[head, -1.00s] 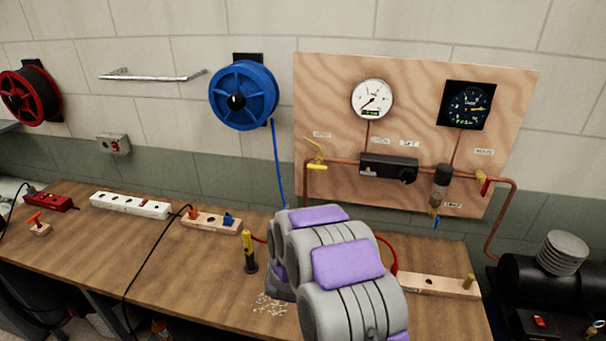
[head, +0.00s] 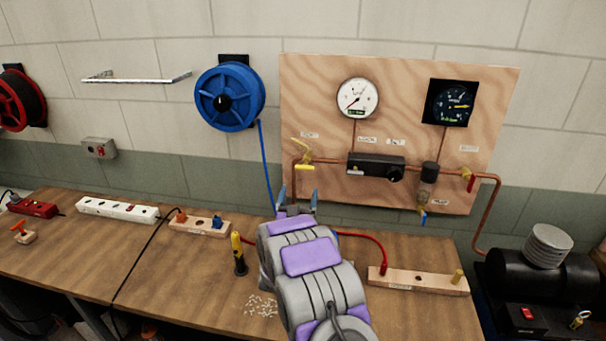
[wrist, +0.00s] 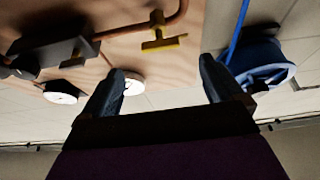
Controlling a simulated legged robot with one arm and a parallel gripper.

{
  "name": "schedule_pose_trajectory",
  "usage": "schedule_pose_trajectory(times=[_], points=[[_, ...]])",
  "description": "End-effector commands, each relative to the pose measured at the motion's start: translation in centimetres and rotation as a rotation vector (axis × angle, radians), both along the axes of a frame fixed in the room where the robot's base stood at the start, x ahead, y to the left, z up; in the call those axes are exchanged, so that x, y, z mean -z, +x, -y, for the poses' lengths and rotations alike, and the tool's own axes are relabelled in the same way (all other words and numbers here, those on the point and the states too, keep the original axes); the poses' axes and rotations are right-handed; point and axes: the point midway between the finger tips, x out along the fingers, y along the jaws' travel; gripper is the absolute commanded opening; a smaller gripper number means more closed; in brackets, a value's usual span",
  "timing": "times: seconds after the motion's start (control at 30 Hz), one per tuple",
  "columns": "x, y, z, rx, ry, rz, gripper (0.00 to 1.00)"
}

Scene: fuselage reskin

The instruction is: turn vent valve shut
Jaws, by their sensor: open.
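A wooden valve board (head: 400,75) hangs on the wall with copper pipe on it. A yellow-handled valve (head: 303,163) sits at the pipe's left end; it also shows in the wrist view (wrist: 165,43). A red-handled valve (head: 469,182) is at the right, and a blue-handled valve (head: 423,216) hangs below the filter. The labels are too small to read, so I cannot tell which is the vent valve. My gripper (head: 298,198) is open and empty, below the yellow valve in the head view. In the wrist view my gripper (wrist: 162,75) has its fingers spread, apart from the valve.
A blue hose reel (head: 229,97) hangs left of the board, its blue hose running down near my gripper. A white gauge (head: 357,98) and a black gauge (head: 450,103) are on the board. The workbench (head: 190,270) carries a yellow-black tool (head: 238,255) and power strips.

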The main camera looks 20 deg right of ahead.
Motion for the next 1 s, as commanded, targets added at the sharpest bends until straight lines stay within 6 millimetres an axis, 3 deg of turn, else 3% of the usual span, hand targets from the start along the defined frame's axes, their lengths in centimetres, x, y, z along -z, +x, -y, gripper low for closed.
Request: schedule_pose_trajectory(times=[0.3, 0.5, 1.0], points=[[-2.2, 4.2, 2.9, 0.001, -0.001, 0.006, 0.94], [-3.0, 6.0, 4.1, -0.001, 0.0, 0.004, 0.94], [-3.4, 6.9, 4.7, -0.002, 0.001, -0.003, 0.94]])
